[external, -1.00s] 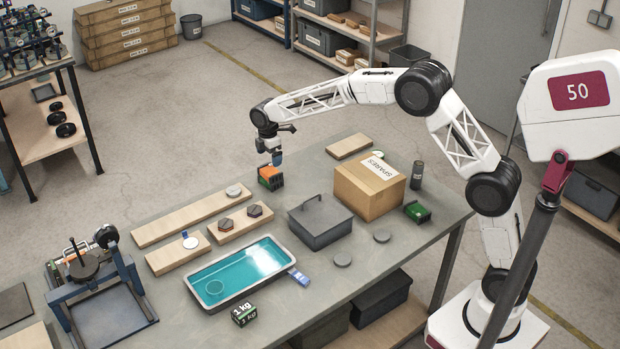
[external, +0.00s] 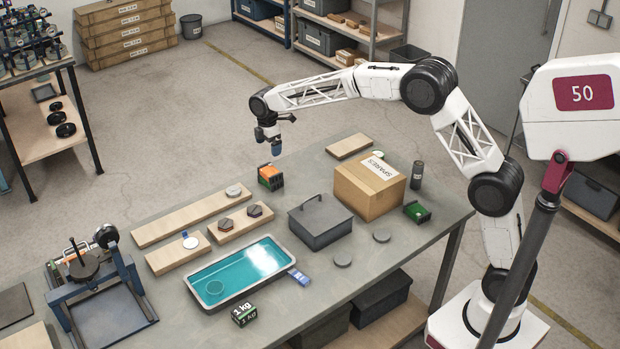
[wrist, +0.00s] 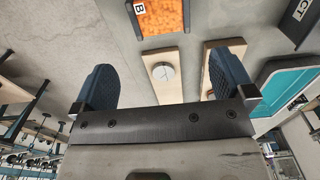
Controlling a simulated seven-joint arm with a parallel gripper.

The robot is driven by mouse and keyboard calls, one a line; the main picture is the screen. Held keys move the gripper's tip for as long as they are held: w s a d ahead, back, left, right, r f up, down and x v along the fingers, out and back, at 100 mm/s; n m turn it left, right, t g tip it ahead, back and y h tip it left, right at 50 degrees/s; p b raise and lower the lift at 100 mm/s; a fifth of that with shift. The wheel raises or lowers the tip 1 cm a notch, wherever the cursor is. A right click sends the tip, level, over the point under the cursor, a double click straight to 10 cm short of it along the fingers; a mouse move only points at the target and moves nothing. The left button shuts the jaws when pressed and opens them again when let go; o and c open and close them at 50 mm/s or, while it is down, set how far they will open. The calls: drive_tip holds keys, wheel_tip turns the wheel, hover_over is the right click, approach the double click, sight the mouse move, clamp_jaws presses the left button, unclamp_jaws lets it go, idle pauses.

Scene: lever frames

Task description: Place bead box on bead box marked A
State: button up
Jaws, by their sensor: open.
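A bead box with orange contents and dark sides (external: 270,177) stands near the back edge of the table. In the wrist view the orange box (wrist: 166,17) shows a white label with the letter B, and its top is cut off by the frame. A dark box with green contents (external: 417,212) sits on the right part of the table; no letter can be read on it. I cannot tell which box is marked A. My gripper (external: 276,148) is open and empty above the orange box, clear of it. Both fingers also show apart in the wrist view (wrist: 160,65).
A cardboard box (external: 370,190), a lidded grey box (external: 320,221) and a dark cylinder (external: 416,175) stand to the right. Wooden boards (external: 185,218) and a teal-filled tray (external: 207,298) lie in front.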

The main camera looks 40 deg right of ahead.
idle(0.3)
drive_tip(key=s+d+r+m, duration=0.3)
drive_tip(key=s+d+r, duration=0.3)
drive_tip(key=s, duration=0.4)
drive_tip(key=s+d+r+m+t, duration=0.1)
drive_tip(key=s+d+r+m, duration=0.25)
drive_tip(key=s+d, duration=0.45)
drive_tip(key=s+d+r+m, duration=0.3)
drive_tip(key=s+d+r, duration=0.3)
drive_tip(key=s, duration=0.5)
drive_tip(key=s+d+f+m, duration=0.2)
drive_tip(key=s+d+m, duration=0.1)
drive_tip(key=s, duration=0.7)
drive_tip(key=s+d+f+m+t, duration=0.1)
drive_tip(key=s+d+f+m, duration=0.1)
drive_tip(key=s, duration=0.9)
drive_tip(key=s+d+f+m, duration=0.2)
drive_tip(key=s+d+m, duration=0.1)
drive_tip(key=s, duration=0.8)
drive_tip(key=shift+s+d+f+m+t, duration=0.3)
drive_tip(key=shift+d+f+m, duration=0.1)
drive_tip(key=shift+d, duration=0.5)
